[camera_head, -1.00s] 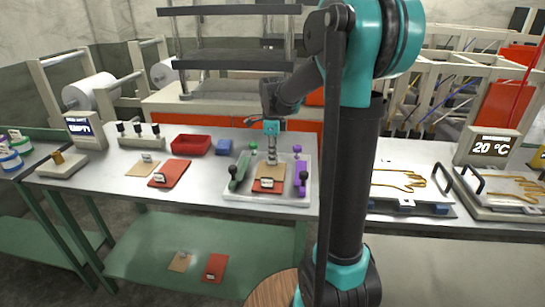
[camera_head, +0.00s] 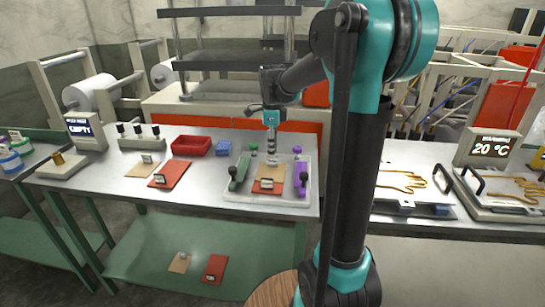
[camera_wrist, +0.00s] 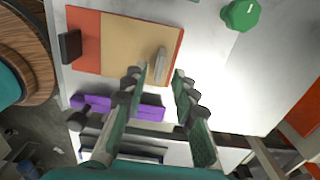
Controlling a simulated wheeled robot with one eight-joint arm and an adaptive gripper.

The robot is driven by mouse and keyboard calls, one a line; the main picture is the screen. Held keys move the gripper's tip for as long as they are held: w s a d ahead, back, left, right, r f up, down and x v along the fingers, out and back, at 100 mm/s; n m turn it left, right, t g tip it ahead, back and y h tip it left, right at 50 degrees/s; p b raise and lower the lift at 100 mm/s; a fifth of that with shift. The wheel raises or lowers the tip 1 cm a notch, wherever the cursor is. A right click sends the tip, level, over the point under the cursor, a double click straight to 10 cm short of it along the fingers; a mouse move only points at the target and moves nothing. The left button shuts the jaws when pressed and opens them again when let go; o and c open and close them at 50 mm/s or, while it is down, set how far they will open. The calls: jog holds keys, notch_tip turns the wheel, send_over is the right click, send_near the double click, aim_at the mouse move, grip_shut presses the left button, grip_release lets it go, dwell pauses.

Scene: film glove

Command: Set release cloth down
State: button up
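The tan release cloth (camera_head: 262,172) lies flat on an orange-red sheet (camera_head: 262,190) in the pale tray (camera_head: 232,196). In the wrist view, the cloth (camera_wrist: 125,45) shows a small light grip tab (camera_wrist: 160,62) standing near its edge, and the orange sheet (camera_wrist: 86,38) shows beneath it with a dark tab. My gripper (camera_head: 271,154) is above the tray, over the cloth. In the wrist view, its fingers (camera_wrist: 160,74) are spread apart with nothing between them, and the tab appears just beyond the fingertips.
To the left lie another tan sheet (camera_head: 141,171), a red sheet (camera_head: 174,175), a red bin (camera_head: 191,146) and a blue block (camera_head: 223,148). More sheets lie on the lower shelf.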

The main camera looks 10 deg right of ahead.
notch_tip(320, 180, up, 8)
jog(key=shift+r, duration=0.15)
